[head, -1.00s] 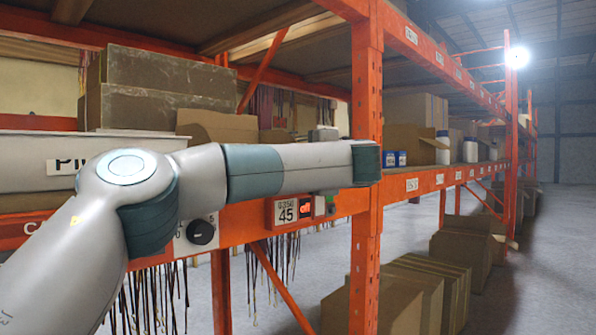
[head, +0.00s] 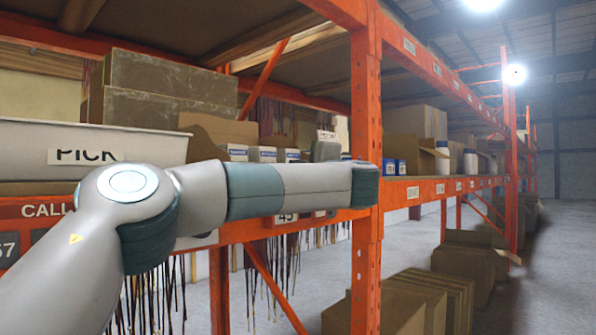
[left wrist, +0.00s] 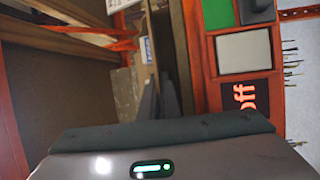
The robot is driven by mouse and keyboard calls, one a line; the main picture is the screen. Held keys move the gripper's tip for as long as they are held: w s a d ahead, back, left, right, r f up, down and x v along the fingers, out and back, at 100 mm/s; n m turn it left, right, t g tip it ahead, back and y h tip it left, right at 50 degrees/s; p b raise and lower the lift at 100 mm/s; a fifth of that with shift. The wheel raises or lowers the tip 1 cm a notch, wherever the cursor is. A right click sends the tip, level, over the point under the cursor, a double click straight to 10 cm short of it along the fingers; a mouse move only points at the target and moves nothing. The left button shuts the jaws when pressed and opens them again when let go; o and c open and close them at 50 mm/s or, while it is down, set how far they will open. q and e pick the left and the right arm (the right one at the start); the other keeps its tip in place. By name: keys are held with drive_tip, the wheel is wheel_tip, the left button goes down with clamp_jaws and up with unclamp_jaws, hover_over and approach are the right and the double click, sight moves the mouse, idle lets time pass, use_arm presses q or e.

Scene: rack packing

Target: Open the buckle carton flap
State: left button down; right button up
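No carton in view carries a readable buckle label. A brown open carton flap (head: 216,129) stands up on the shelf behind my left arm, with several white-and-blue small boxes (head: 262,154) in front of it. My left arm reaches in from the left across the shelf front. In the left wrist view, the two grey fingers of my left gripper (left wrist: 160,98) point towards the shelf. They look close together, and their gap is unclear. My right gripper is not in view.
A white PICK bin (head: 150,146) stands at the left of the shelf. An orange upright (head: 367,110) rises right beside my wrist. Another open carton (head: 408,150) stands right of the upright.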

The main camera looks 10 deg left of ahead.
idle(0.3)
use_arm(q)
drive_tip(key=c, duration=2)
unclamp_jaws()
drive_tip(key=shift+f, duration=0.1)
